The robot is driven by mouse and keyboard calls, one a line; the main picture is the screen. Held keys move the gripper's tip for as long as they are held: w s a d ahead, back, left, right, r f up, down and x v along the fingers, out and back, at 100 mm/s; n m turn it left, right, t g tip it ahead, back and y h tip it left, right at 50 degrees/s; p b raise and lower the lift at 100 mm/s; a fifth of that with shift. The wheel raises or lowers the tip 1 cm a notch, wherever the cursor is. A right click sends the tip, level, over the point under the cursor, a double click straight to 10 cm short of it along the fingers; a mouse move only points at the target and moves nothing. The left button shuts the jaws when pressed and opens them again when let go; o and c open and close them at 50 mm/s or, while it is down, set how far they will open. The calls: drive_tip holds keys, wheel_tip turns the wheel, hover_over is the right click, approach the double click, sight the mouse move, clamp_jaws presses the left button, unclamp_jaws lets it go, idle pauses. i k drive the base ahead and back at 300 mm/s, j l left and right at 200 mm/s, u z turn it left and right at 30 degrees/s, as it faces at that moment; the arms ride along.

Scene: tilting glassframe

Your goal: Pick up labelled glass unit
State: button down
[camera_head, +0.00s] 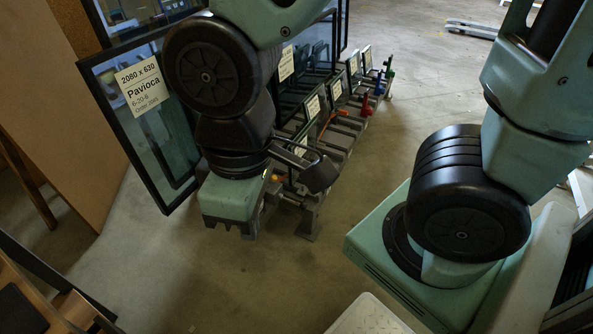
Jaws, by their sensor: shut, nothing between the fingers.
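A tall glass unit in a black frame (172,158) leans at the left behind my wrist. Its white label (143,86) reads "2080 x 630", "Pavioca", "6-20-6" and an order number. My arm hides much of its right part. My gripper (246,232) hangs at the end of my arm, to the right of this unit and nearer the camera. It is shut and empty. I cannot tell its exact gap to the glass. More labelled framed glass units (313,108) stand in a row behind my wrist.
A grey rack (312,215) with coloured clamps (367,104) runs away to the back right. A brown board (55,110) leans at the far left. Wooden parts (45,300) lie bottom left. The concrete floor (200,285) in front is clear. A pale surface (367,318) is at the bottom.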

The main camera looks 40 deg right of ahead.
sight(308, 136)
drive_tip(key=i+l+z, duration=0.15)
drive_tip(key=i, duration=0.45)
drive_tip(key=i+l+z, duration=0.2)
drive_tip(key=i, duration=0.4)
